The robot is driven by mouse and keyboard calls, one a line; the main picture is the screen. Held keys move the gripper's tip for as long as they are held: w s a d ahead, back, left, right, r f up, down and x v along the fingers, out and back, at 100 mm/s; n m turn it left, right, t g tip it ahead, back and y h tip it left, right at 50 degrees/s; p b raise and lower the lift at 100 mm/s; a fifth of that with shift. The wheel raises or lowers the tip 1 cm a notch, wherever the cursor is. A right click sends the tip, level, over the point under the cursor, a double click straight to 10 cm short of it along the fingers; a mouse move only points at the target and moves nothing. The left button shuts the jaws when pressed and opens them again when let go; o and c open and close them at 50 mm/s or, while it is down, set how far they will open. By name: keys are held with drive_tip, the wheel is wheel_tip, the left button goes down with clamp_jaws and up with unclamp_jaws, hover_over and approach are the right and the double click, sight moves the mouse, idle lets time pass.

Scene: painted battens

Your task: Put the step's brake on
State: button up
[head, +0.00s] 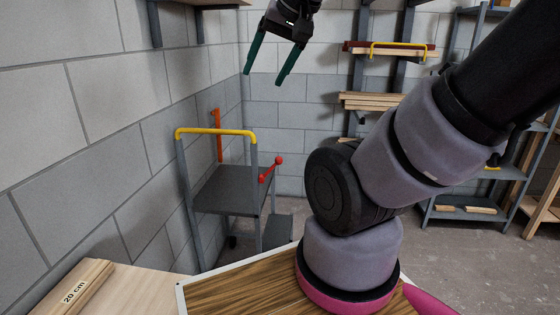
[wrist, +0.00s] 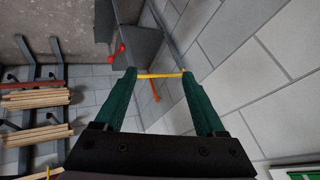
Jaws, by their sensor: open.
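The step (head: 228,190) is a grey metal stand with a dark platform, a lower tread and a yellow handrail (head: 215,131), beside the left wall. A red lever (head: 270,170) with a round knob slants upward on its right side; I take it to be the brake. The lever also shows in the wrist view (wrist: 116,53). An orange upright bar (head: 217,135) stands behind the rail. My gripper (head: 265,77) is open and empty, high above the step and apart from it. In the wrist view the rail shows between its green fingers.
A wooden worktop (head: 235,285) with a white edge is in front, with a batten marked 20 cm (head: 80,287) at its left. Shelves with battens (head: 385,101) are on the back wall. A rack (head: 465,195) stands at right. Floor right of the step looks clear.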

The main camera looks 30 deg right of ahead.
drive_tip(key=w+d+f+m+g+y, duration=0.25)
drive_tip(key=w+m, duration=0.35)
drive_tip(key=w, duration=0.5)
drive_tip(key=m+y, duration=0.3)
drive_tip(key=m, duration=1.4)
hover_over(271, 168)
drive_tip(key=s+d, duration=0.4)
drive_tip(key=d, duration=0.2)
drive_tip(key=shift+t, duration=0.35)
wheel_tip(271, 168, down, 33)
drive_tip(key=shift+w, duration=0.1)
drive_tip(key=shift+h, duration=0.25)
drive_tip(key=x, duration=1.1)
drive_tip(key=shift+d, duration=0.15)
drive_tip(key=shift+c, duration=0.3)
clamp_jaws()
